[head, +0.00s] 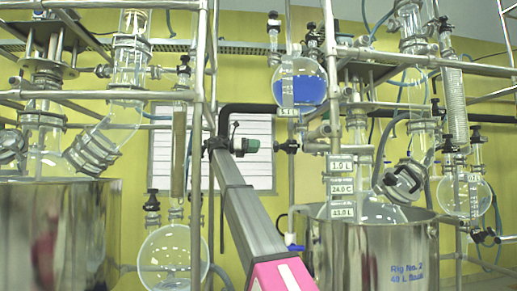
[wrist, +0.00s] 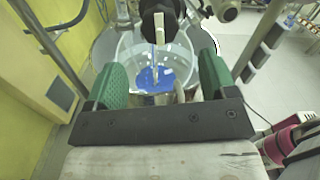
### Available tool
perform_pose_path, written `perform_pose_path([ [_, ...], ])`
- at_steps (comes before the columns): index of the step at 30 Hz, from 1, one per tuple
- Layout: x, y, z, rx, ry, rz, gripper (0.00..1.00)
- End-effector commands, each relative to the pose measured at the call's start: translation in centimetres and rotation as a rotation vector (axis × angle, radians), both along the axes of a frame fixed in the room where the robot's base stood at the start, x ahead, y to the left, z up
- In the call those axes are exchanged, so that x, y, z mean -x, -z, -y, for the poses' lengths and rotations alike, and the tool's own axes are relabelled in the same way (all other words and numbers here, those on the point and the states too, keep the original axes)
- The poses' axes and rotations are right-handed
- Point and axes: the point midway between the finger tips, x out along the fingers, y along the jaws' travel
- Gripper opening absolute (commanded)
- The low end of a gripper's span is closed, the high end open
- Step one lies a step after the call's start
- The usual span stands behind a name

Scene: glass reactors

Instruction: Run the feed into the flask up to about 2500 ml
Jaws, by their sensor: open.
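The feed vessel (head: 311,88), a round glass bulb partly filled with blue liquid, hangs high at centre right in the head view. Its small label is too blurred to read surely. Below it, the clear flask (head: 372,211) sits in a steel pot (head: 370,255) marked Rig No. 2. In the wrist view my gripper (wrist: 162,68) is open, green pads apart. A black knob with a white handle (wrist: 160,28) shows between and beyond them; contact is not visible. Behind it is a glass vessel with blue liquid (wrist: 155,77).
A second rig with a steel pot (head: 55,235) stands at the left, with an empty round flask (head: 172,258) beside it. Metal rails, glass columns and hoses crowd both sides. My arm reaches up through the gap between the pots.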

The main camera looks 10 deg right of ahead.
Motion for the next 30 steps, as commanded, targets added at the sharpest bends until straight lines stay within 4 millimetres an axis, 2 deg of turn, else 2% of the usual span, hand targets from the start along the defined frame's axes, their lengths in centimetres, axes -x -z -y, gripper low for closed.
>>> perform_pose_path([
  [6,0.0,-0.1,-0.2,0.001,0.0,0.22,0.78],
  [11,0.0,-0.1,0.3,0.001,0.001,0.281,0.78],
  [17,0.1,-0.1,3.1,0.001,0.002,0.28,0.78],
  [24,0.0,-0.1,7.4,0.001,0.002,0.279,0.78],
  [30,0.0,-0.1,9.7,0.001,0.002,0.278,0.78],
])
